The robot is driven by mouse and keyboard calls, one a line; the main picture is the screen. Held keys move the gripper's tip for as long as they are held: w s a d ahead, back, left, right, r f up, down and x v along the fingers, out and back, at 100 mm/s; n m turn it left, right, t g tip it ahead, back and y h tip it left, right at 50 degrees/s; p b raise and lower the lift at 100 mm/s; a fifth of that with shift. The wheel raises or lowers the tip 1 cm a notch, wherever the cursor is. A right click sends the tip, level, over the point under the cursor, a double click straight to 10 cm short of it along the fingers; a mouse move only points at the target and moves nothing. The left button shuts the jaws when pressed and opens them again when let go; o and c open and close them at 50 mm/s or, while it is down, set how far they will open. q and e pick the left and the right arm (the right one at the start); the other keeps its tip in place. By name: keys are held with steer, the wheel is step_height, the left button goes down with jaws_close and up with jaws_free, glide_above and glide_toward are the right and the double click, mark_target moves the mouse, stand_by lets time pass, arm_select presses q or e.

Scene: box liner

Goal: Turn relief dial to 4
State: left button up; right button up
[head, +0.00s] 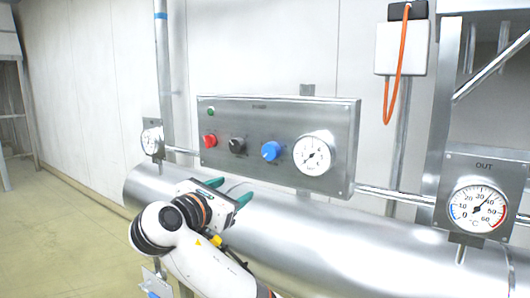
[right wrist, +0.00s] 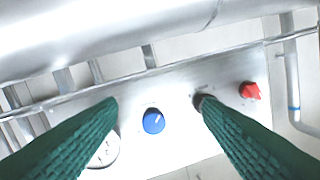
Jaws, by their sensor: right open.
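A steel control panel (head: 228,120) carries a red knob (head: 210,140), a black knob (head: 237,146) and a blue knob (head: 271,151) in a row. I cannot read which one is the relief dial. My right gripper (head: 231,190) is open and empty, below and in front of the panel. In the right wrist view the blue knob (right wrist: 153,121) shows between its green fingers, apart from them, with a pale mark on it. The right finger partly hides the black knob (right wrist: 199,100); the red knob (right wrist: 250,90) lies beyond it. My left gripper is not in view.
A white gauge (head: 313,155) sits right of the blue knob; the left finger partly covers it in the wrist view. A large steel pipe (head: 330,228) runs below the panel. An OUT gauge (head: 478,208) stands at right, another gauge (head: 152,141) at left. An orange cable (head: 402,60) hangs above.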

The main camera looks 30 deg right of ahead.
mark_target(269, 153)
step_height(269, 153, up, 6)
steer(key=s+g+h, duration=0.1)
steer(key=s, duration=0.1)
steer(key=p+x, duration=0.3)
steer(key=x, duration=0.7)
steer(key=shift+w+d, duration=0.1)
steer(key=shift+d, duration=0.3)
steer(key=shift+p+x, duration=0.3)
steer(key=shift+x, duration=0.5)
steer(key=shift+f, duration=0.15)
steer(key=shift+c, duration=0.3)
steer(key=shift+a, duration=0.1)
steer(key=c, duration=0.9)
